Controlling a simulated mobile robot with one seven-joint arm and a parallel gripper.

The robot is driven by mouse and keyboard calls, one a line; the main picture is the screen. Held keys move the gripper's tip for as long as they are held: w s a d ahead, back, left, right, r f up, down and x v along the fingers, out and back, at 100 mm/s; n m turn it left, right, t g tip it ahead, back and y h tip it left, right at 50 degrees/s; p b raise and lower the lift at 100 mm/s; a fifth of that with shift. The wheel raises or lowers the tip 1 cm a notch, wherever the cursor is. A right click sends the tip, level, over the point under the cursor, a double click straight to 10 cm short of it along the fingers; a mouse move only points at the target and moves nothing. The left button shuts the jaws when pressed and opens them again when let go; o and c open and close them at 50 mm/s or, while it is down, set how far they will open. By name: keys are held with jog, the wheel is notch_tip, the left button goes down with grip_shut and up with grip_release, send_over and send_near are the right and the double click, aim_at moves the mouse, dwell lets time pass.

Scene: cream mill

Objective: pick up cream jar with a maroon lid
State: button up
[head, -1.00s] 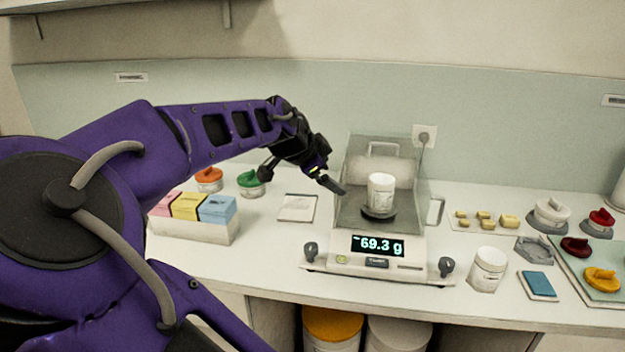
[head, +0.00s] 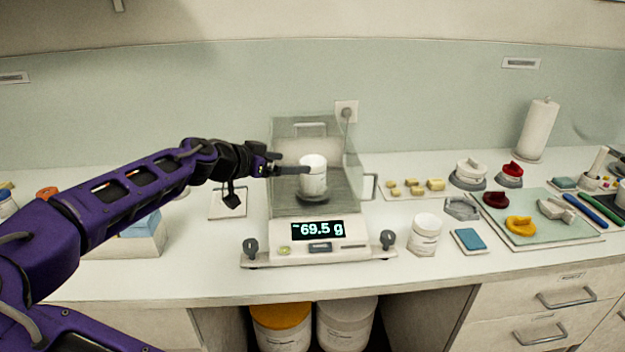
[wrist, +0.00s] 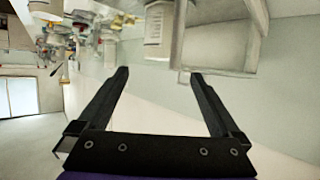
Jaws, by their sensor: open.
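A white jar (head: 313,180) stands upright on the pan of the scale (head: 322,254), which reads 69.5 g. No maroon lid shows on this jar. A maroon knobbed piece (head: 495,200) lies on the pale green mat at the right. A second white jar (head: 425,236) stands on the counter right of the scale, also without a maroon lid in sight. My gripper (head: 290,171) is at the scale, with a finger reaching the left side of the jar in the picture; contact cannot be told. In the wrist view my gripper (wrist: 156,75) is open and empty, with a white labelled container (wrist: 159,32) beyond the fingertips.
The scale's clear shield (head: 300,130) stands behind the jar. A yellow piece (head: 521,225) is on the green mat (head: 545,238). A red-topped piece (head: 511,170), a blue pad (head: 469,240) and a paper roll (head: 537,130) are at the right.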

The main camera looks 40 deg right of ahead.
send_near(321, 161)
jog(key=x, duration=0.5)
jog(key=shift+c, duration=0.3)
jog(key=shift+s, duration=0.1)
grip_shut()
